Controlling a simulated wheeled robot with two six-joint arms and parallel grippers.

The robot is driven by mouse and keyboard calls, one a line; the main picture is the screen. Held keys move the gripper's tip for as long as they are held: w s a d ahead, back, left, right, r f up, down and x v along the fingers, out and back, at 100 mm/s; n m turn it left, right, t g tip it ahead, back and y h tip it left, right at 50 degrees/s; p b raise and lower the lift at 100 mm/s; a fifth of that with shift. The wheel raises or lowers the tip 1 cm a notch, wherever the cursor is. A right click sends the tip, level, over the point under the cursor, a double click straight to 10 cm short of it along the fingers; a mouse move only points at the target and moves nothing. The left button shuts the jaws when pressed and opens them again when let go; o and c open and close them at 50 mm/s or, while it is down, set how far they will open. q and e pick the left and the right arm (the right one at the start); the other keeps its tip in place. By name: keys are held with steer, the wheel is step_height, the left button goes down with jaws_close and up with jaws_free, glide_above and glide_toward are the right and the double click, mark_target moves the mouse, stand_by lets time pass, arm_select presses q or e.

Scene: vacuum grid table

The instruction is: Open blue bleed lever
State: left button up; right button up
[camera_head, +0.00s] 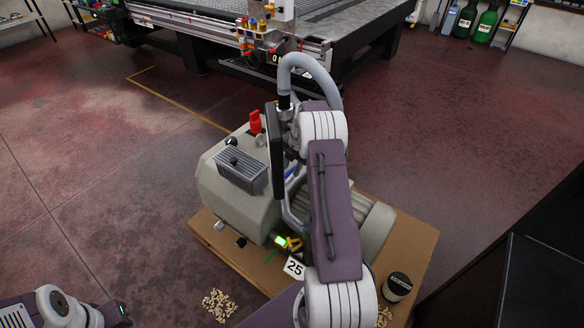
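The blue lever (291,172) shows as a small blue piece on the grey vacuum pump (236,203), partly hidden by my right arm. My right arm reaches over the pump from the bottom right. My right gripper (287,196) is at the pump, close to the blue lever, and mostly hidden by my own arm. I cannot tell whether its fingers are open, or whether they touch the lever. My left arm is low in the bottom left corner, well away from the pump, and its gripper fingers cannot be made out.
A red handle (255,122) stands on the pump, and a grey hose (313,66) arches behind my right arm. Yellow fittings (291,243), a "25" card (294,267) and a dark round tin (397,287) are near the pump's front. The grid table (345,28) stands behind.

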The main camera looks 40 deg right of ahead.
jaws_close()
stand_by(1.4)
